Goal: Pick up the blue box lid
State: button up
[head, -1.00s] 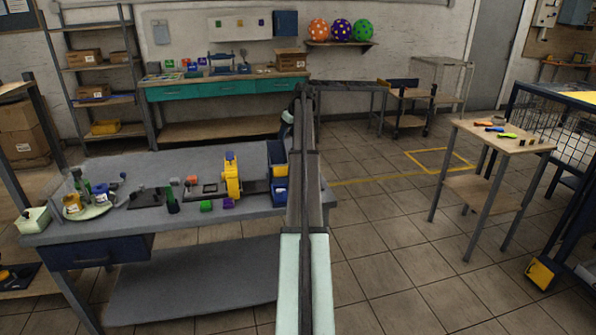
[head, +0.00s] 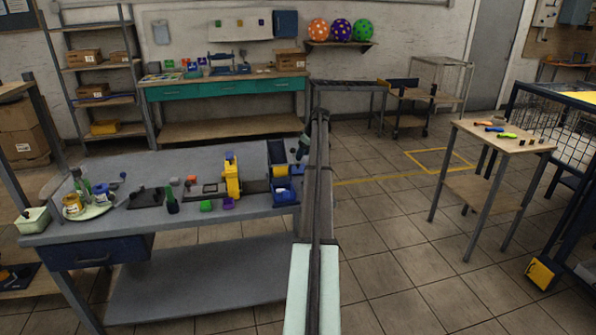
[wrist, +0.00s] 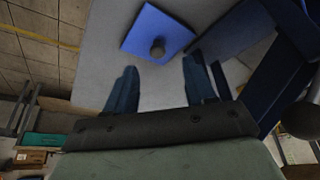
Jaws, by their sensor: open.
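The blue box lid is a bright blue square plate with a round dark knob; it lies on the grey tabletop in the wrist view (wrist: 143,27). In the head view it seems to be the small blue piece (head: 297,169) at the table's right end, beside the blue bins. My gripper (wrist: 160,63) is open and empty. Its two blue-grey fingers point towards the lid, with the knob between their lines and beyond the tips. The gap in height is hard to judge. In the head view my gripper is a small dark shape, partly hidden by my arm.
Blue bins (head: 284,194) stand just left of the lid; blue walls (wrist: 290,30) show close on the right in the wrist view. A yellow device (head: 232,178) and small coloured blocks are farther left. The table (head: 235,155) ends just right of the lid, with open floor beyond.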

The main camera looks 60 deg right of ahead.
aim_at(298, 164)
jog(key=shift+d+x, duration=0.2)
jog(key=shift+x, duration=2.8)
jog(key=shift+w+r, duration=0.1)
jog(key=shift+c, duration=0.3)
grip_shut()
